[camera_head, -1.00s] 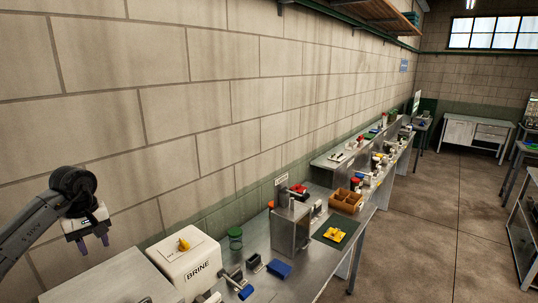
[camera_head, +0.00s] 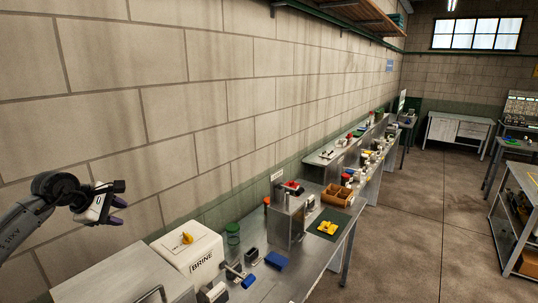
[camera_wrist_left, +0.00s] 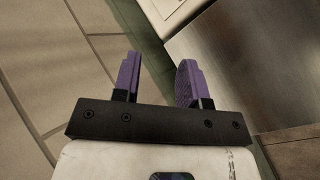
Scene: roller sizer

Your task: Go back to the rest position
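My left gripper (camera_head: 120,211) is at the left of the head view, raised in front of the block wall and above the left end of the metal bench. In the left wrist view its two purple fingers (camera_wrist_left: 158,80) stand well apart with nothing between them. Beyond them are the wall and the bench's metal side. My right gripper is in neither view.
A white BRINE box (camera_head: 205,262) with a yellow knob stands below and right of the left gripper. The floor aisle at right is clear.

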